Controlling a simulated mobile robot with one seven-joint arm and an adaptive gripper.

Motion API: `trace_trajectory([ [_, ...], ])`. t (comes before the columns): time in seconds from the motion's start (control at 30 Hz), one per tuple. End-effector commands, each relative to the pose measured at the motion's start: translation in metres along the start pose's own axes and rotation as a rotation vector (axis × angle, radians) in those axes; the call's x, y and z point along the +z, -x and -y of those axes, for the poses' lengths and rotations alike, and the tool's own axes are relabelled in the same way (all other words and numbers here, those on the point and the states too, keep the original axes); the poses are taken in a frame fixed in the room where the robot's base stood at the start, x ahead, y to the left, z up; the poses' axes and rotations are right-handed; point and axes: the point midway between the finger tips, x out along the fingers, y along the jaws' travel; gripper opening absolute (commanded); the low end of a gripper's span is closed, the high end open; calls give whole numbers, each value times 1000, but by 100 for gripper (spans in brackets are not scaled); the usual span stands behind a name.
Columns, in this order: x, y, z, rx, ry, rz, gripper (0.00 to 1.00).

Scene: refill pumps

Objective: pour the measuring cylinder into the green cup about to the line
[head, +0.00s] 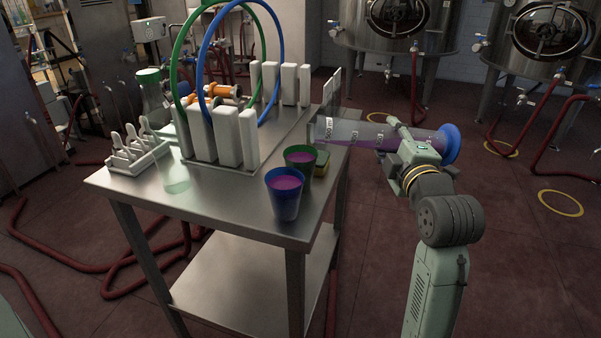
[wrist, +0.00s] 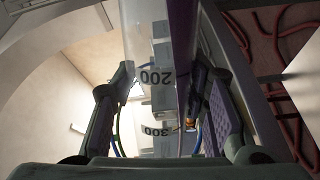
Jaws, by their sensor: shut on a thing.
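My gripper (head: 396,138) is shut on the clear measuring cylinder (head: 350,132), which lies almost level in the air. Its blue base (head: 451,143) is at the right and its mouth at the left. Purple liquid lies along its lower side, deepest near the base. The mouth is just above the green cup (head: 302,171), toward its right; I see no clear stream. The green cup stands upright on the table and holds purple liquid below its rim. In the wrist view, the fingers flank the cylinder (wrist: 158,50), whose printed 200 and 300 marks show.
A blue cup (head: 285,205) with purple liquid stands in front of the green cup. A sponge (head: 322,164) lies behind right. White upright plates (head: 228,138), hoops (head: 176,62), a clear glass (head: 174,176) and a white rack (head: 135,158) fill the steel table (head: 235,212) at left.

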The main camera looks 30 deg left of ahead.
Motion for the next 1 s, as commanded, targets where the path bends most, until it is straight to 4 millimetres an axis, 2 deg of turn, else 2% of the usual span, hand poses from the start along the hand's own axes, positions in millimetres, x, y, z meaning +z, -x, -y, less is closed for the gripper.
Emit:
trace_trajectory([
  [0.43, 0, 0, -2, 1, -26, 0, 0],
  [0.6, 2, 0, -5, -2, -235, -1, 0],
  [0.73, 4, 0, -5, 0, -315, -1, 0],
  [1.0, 11, 0, -27, -1, -603, -1, 0],
])
